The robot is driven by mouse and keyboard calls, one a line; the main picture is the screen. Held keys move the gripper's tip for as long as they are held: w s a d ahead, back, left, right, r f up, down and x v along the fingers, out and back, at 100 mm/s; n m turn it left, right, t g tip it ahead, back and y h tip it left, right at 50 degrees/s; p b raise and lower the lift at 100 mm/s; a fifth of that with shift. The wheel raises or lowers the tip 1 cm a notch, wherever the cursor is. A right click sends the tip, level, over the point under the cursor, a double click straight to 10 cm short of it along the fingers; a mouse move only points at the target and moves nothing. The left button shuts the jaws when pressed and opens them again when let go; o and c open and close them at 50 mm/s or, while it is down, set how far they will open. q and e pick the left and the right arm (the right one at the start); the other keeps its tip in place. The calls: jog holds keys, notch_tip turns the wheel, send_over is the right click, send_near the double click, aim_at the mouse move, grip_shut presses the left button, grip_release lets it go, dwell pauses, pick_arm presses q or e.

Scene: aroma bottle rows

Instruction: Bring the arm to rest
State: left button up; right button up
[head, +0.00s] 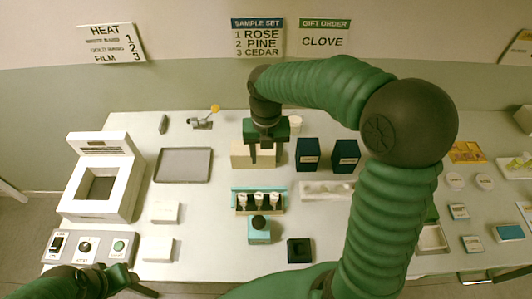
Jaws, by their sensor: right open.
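My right arm (385,210) is green with black joints. It rises from the bottom, bends at the upper right and reaches left across the table. My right gripper (266,156) is open and points down in front of or over a beige block (240,158). I see nothing held between its fingers, and the gap between it and the block is unclear. My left gripper (134,280) is low at the bottom left, by the table's front edge. Its jaw opening is unclear.
A teal rack (235,200) with several white-topped bottles stands below the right gripper, with a teal block (259,236) in front. Two dark blue boxes (308,155) stand to the right. A grey tray (183,166) and white machine (102,190) are left. My arm hides some right-side table.

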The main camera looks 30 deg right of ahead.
dwell(0.4)
jog(key=s+a+f+m+t, duration=0.1)
jog(key=s+a+f+m, duration=0.2)
jog(key=m, duration=1.2)
jog(key=s+a+f+m+t, duration=0.1)
jog(key=s+a+f+m, duration=0.2)
jog(key=m, duration=1.2)
jog(key=s+f, duration=0.1)
jog(key=s, duration=0.2)
jog(key=shift+s+a+t, duration=0.15)
jog(key=shift+a+t, duration=0.05)
jog(key=shift+t, duration=0.1)
